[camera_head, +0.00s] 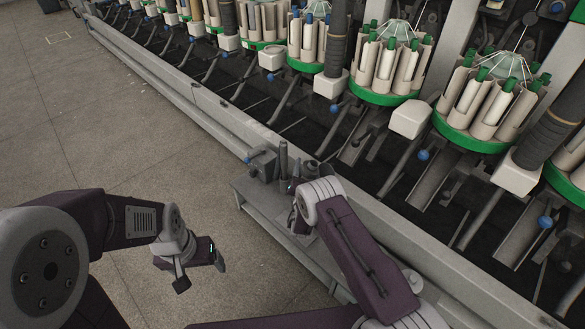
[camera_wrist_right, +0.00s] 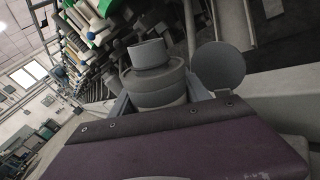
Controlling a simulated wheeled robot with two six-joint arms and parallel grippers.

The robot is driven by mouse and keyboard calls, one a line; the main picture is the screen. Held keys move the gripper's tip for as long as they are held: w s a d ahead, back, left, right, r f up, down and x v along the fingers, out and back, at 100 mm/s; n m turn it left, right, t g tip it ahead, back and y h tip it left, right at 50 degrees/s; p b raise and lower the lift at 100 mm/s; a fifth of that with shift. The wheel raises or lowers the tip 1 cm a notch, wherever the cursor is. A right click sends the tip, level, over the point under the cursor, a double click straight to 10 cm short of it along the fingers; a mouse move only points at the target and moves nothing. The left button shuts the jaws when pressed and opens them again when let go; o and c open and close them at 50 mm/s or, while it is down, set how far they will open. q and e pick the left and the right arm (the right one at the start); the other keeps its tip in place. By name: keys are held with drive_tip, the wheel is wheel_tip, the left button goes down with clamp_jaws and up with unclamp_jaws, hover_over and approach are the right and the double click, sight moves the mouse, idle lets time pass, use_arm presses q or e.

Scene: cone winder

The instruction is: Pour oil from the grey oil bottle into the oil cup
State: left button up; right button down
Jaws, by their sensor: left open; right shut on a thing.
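The grey oil bottle (camera_wrist_right: 157,86) fills the middle of the right wrist view, its neck and cap end pointing away from my wrist. My right gripper (camera_wrist_right: 160,97) is shut around its body, one finger on each side. In the head view my right wrist largely hides the bottle and this gripper, above a grey bench. My left gripper (camera_head: 201,275) is open and empty, over the floor left of the bench. A flat round grey disc (camera_wrist_right: 219,66) shows right of the bottle; I cannot tell whether it belongs to the oil cup. I cannot make out the cup or any oil flow.
The low grey bench (camera_head: 262,208) stands against the machine's long rail (camera_head: 210,103). A small box with a blue knob (camera_head: 261,166) and a dark upright spindle (camera_head: 284,160) stand near my right wrist. Green-based bobbin carousels (camera_head: 390,75) line the machine. The floor at left is clear.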

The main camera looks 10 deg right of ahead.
drive_tip(key=shift+w+f+m+b, duration=0.1)
drive_tip(key=shift+f+m+b, duration=0.55)
drive_tip(key=shift+m, duration=0.25)
drive_tip(key=m, duration=0.1)
drive_tip(key=a+f+m+b, duration=0.1)
drive_tip(key=m, duration=0.1)
drive_tip(key=m+b, duration=0.1)
drive_tip(key=shift+w+a+f, duration=0.25)
drive_tip(key=shift+a+f, duration=0.05)
drive_tip(key=m, duration=0.1)
drive_tip(key=m+b, duration=0.1)
drive_tip(key=shift+a+f+m, duration=0.2)
drive_tip(key=shift+a+m, duration=0.15)
drive_tip(key=shift+m, duration=0.05)
drive_tip(key=shift+w+a+r+m+h, duration=0.1)
drive_tip(key=shift+m+h, duration=0.3)
drive_tip(key=shift+m, duration=0.4)
drive_tip(key=shift+r+m, duration=0.3)
drive_tip(key=shift+m, duration=0.1)
drive_tip(key=shift+a+r+m+p, duration=0.1)
drive_tip(key=shift+r+m+p, duration=0.5)
drive_tip(key=shift+m, duration=1)
drive_tip(key=shift+r, duration=0.15)
